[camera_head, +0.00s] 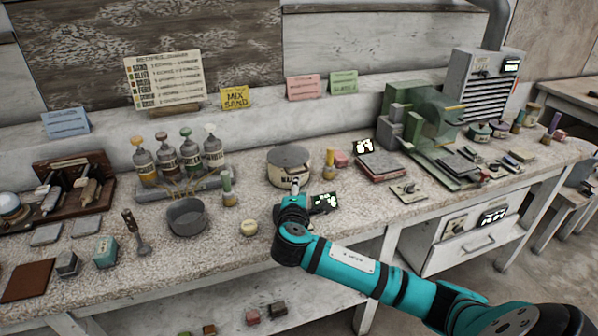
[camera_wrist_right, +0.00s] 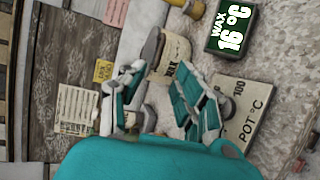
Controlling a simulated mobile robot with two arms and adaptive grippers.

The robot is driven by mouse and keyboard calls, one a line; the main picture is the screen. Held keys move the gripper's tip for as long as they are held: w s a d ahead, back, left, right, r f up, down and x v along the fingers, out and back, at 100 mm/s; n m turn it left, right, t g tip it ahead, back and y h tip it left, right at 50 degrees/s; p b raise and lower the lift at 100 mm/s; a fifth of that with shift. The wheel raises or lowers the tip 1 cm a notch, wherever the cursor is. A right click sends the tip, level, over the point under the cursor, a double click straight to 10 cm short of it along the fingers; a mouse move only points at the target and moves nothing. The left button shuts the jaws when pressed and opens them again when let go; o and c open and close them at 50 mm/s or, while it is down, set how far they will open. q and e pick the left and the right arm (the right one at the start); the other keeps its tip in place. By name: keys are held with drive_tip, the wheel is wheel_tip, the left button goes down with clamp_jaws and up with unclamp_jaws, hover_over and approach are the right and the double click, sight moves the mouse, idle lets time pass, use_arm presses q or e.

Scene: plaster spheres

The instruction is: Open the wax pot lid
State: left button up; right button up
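Nothing is seen held, and I cannot tell whether a finger touches the pot. My left gripper is not in view.
A lit display (camera_head: 325,202) reading wax 16 °C in the wrist view stands right of the gripper. A grey bowl (camera_head: 187,216) and several bottles are to the left. A yellow-topped tool (camera_head: 329,164) stands close right of the pot. The worktop's front edge lies under my arm.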

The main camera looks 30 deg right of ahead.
sight(299, 173)
drive_tip(key=x, duration=1.2)
drive_tip(key=shift+w+a, duration=0.1)
clamp_jaws()
